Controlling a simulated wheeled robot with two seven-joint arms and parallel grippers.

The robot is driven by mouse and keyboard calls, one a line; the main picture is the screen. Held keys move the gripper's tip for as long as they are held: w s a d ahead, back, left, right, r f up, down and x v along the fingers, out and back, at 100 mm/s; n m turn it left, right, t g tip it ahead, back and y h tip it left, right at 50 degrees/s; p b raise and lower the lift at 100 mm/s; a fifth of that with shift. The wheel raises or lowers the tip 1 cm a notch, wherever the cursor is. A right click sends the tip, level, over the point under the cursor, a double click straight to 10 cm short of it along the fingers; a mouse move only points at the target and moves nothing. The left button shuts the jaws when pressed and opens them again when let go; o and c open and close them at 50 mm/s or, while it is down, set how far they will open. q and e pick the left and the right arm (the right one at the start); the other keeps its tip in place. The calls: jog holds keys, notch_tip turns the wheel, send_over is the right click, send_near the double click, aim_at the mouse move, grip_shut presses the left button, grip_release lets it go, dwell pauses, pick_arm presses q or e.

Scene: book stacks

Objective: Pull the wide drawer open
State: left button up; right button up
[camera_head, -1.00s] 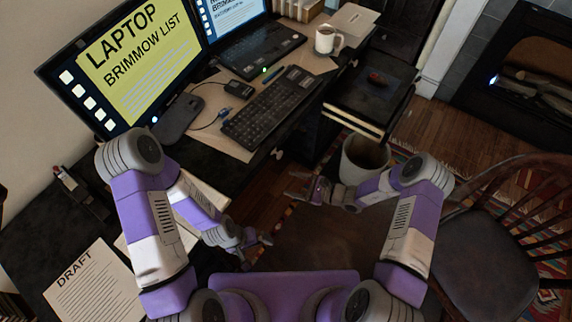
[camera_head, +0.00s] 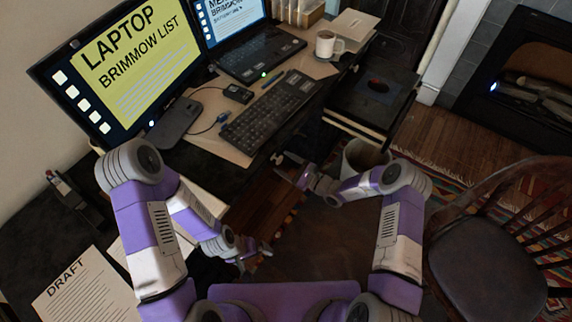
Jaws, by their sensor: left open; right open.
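The wide drawer's dark front (camera_head: 240,183) runs under the edge of the black desk, and it looks closed. A pale round knob (camera_head: 277,158) shows on it. My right gripper (camera_head: 289,170) is open, with its fingertips right by this knob; I cannot tell whether they touch it or stand around it. My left gripper (camera_head: 262,250) is open and empty, lower and nearer to me, in front of the desk and apart from the drawer. My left arm hides the left part of the drawer front.
A keyboard (camera_head: 268,112), a laptop (camera_head: 262,52), a monitor (camera_head: 115,65) and a white mug (camera_head: 326,44) stand on the desk. A waste bin (camera_head: 362,157) stands just right of my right gripper. A wooden chair (camera_head: 487,255) is at the right.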

grip_shut()
dwell(0.3)
